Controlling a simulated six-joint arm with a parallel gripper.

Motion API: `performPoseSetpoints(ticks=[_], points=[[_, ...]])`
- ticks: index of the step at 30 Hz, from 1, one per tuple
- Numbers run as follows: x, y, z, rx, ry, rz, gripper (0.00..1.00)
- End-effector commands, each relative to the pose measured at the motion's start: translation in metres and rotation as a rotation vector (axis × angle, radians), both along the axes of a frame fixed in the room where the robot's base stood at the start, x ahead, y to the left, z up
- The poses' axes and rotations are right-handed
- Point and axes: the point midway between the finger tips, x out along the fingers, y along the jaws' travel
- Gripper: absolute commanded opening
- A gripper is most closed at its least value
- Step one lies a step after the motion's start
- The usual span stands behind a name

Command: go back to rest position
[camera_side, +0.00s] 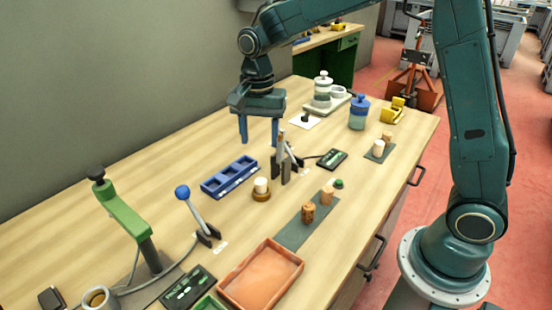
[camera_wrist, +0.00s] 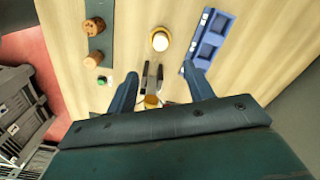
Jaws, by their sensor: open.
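My gripper (camera_side: 259,130) hangs above the table behind the blue tray, its two blue fingers pointing down, apart and with nothing between them. In the wrist view my gripper (camera_wrist: 166,82) shows its fingers spread over the bench. Two brown corks (camera_side: 308,212) and (camera_side: 327,195) stand on a dark grey-green strip (camera_side: 293,234); they also show at the upper left of the wrist view (camera_wrist: 94,26). A pale stopper (camera_side: 261,185) stands on a round brown base in front of the blue tray; it also shows in the wrist view (camera_wrist: 160,41).
A blue compartment tray (camera_side: 229,177) and an upright grey clamp-like fixture (camera_side: 285,160) stand below my gripper. A blue-knobbed lever (camera_side: 195,207), a green post device (camera_side: 125,215) and an orange tray (camera_side: 261,275) are nearer. Jars (camera_side: 358,114) stand at the back. The left rear table is clear.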

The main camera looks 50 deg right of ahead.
Motion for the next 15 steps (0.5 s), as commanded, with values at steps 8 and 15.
performPoseSetpoints(ticks=[8,15], points=[[-0.022,-0.005,0.026,0.001,-0.05,0.099,0.52],[-0.061,-0.013,0.06,-0.011,-0.127,0.269,0.52]])
